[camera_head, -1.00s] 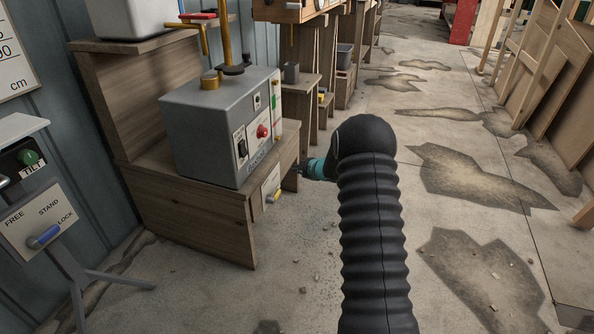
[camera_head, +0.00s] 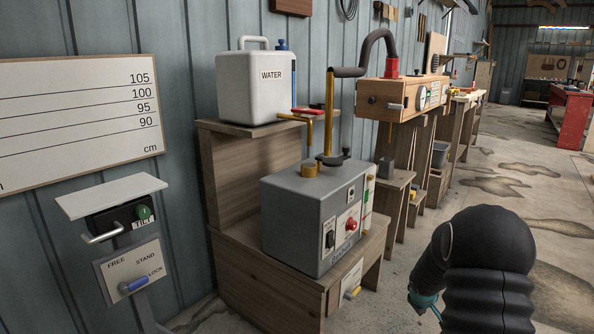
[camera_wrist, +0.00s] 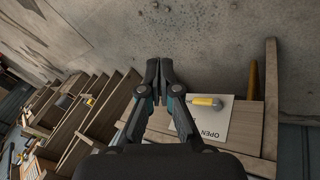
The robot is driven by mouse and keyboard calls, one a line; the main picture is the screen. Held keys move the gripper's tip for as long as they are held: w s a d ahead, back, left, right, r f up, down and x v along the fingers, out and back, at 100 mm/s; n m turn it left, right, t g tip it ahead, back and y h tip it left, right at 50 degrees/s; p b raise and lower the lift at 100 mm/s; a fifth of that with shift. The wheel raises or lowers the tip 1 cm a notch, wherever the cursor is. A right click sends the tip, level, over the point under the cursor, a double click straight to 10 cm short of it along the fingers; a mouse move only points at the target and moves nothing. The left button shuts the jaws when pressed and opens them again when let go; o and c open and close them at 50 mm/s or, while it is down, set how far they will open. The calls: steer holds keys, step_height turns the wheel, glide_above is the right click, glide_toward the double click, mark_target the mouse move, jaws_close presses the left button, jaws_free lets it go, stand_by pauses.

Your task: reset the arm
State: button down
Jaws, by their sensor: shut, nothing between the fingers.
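My arm, in a black ribbed sleeve, stands at the lower right in the head view, bent at its rounded black joint. A teal part of it shows low beside the joint; the fingertips are hidden there. In the wrist view my gripper (camera_wrist: 159,72) is shut and empty, its two dark fingers together. Beyond it is the concrete floor (camera_wrist: 210,40). A white plate marked OPEN (camera_wrist: 215,122) with a yellow-tipped lever (camera_wrist: 206,102) lies to the right of the fingers, apart from them as far as I can tell.
A grey box with a red button (camera_head: 300,220) stands on a wooden bench (camera_head: 262,280), left of my arm. Behind it is a white WATER container (camera_head: 255,88). A stand with a lock lever (camera_head: 135,283) is at the left. Floor at the right (camera_head: 500,160) is clear.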

steer(key=s+a+r+m+y, duration=0.1)
steer(key=s+a+r, duration=0.6)
steer(key=s, duration=0.5)
steer(key=s+a+r+m+y, duration=0.1)
steer(key=s+a+r+m, duration=0.1)
steer(key=s+a+r, duration=0.5)
steer(key=s+a+r+m+y, duration=0.1)
steer(key=s+a+r, duration=0.6)
steer(key=s+r, duration=0.5)
steer(key=shift+s+r+m+t, duration=0.15)
steer(key=shift+s+m+t, duration=0.15)
steer(key=shift+s, duration=2.85)
steer(key=shift+a, duration=0.1)
